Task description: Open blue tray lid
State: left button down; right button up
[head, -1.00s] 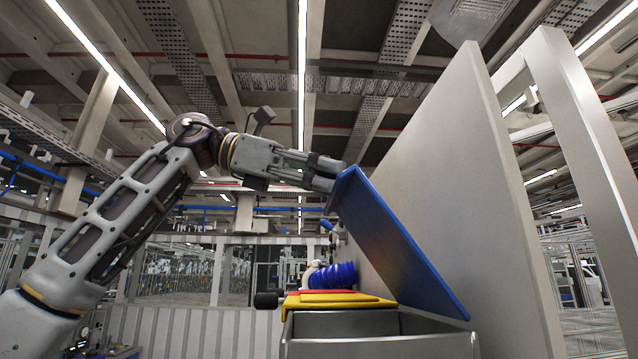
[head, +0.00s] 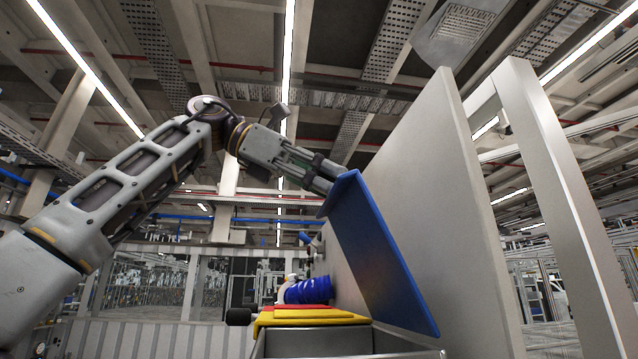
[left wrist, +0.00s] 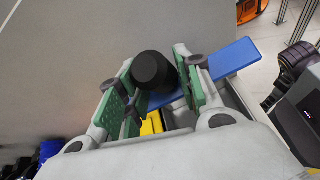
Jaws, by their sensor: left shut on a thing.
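The blue lid (head: 380,260) stands steeply tilted in the head view, its upper edge high and its lower edge at the right side of the grey metal tray (head: 320,343). My left gripper (head: 335,182) is shut on the lid's upper edge; the fingertips are partly hidden behind the blue panel. My right gripper is out of view.
A tall grey panel (head: 430,190) rises close to the lid's right. Yellow and red pieces (head: 305,314) lie at the tray's far end, with a blue ribbed part (head: 305,291) behind. Open room lies left of the tray.

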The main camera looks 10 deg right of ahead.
pick_arm(q)
jog(key=shift+d+r, duration=0.8)
jog(key=shift+d, duration=0.45)
jog(key=c, duration=1.1)
grip_release()
jog(key=shift+s, duration=0.2)
jog(key=shift+w+a, duration=0.1)
jog(key=shift+w, duration=0.1)
jog(key=v, duration=0.7)
jog(key=shift+s+a, duration=0.2)
jog(key=shift+s, duration=0.05)
